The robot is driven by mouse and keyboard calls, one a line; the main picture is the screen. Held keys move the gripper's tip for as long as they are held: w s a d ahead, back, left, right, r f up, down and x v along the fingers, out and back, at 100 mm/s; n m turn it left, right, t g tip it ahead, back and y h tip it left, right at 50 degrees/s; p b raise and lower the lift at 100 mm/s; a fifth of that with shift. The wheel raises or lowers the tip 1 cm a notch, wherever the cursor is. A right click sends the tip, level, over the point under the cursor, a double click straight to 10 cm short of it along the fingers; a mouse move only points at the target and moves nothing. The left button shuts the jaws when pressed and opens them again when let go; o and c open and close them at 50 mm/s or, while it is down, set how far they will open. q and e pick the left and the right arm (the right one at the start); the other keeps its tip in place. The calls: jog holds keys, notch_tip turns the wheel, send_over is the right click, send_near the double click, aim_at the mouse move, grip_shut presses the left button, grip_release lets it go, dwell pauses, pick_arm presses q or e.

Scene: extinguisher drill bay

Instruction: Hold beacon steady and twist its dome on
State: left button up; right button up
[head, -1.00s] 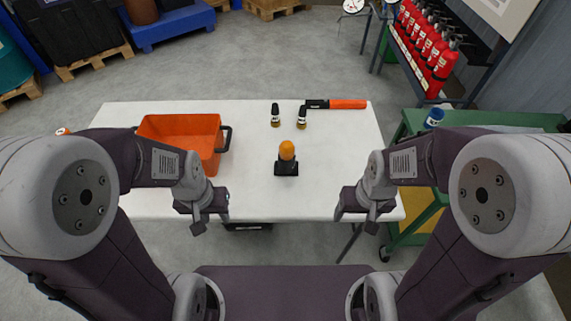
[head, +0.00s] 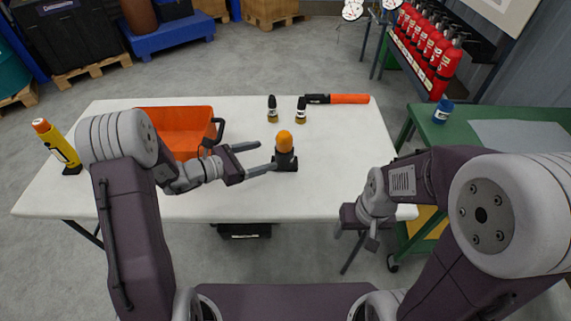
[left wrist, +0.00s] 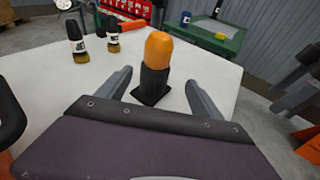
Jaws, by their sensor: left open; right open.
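The beacon has a black base (head: 285,162) standing upright on the white table, with an orange dome (head: 284,141) sitting on top of it. In the left wrist view the dome (left wrist: 158,48) and base (left wrist: 153,84) show just beyond and between my open fingers. My left gripper (head: 266,157) is open, its fingers pointing right at the beacon, one fingertip close to the base's left side. Whether it touches I cannot tell. My right gripper (head: 355,234) hangs at the table's front right edge, away from the beacon, open and empty.
An orange bin (head: 183,128) stands behind my left arm. The table right of the beacon is clear.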

aim_at(279, 161)
pick_arm(q)
jog(key=shift+n, duration=0.4)
jog(key=f, duration=0.2)
jog(key=a+f+b, duration=0.1)
jog(key=f, duration=0.1)
jog(key=shift+s+a, duration=0.15)
jog(key=shift+s, duration=0.05)
jog(key=shift+a+f, duration=0.15)
jog(key=shift+f, duration=0.05)
jog(key=b+x, duration=0.3)
jog(key=x, duration=0.6)
jog(key=shift+w+f, duration=0.1)
jog(key=shift+f, duration=0.05)
jog(key=shift+w+d, duration=0.25)
jog(key=shift+d, duration=0.05)
pick_arm(e)
notch_tip(279, 161, down, 5)
jog(key=shift+f, duration=0.15)
pick_arm(q)
jog(key=c, duration=1)
jog(key=shift+o, duration=0.2)
pick_arm(e)
jog(key=shift+s, duration=0.1)
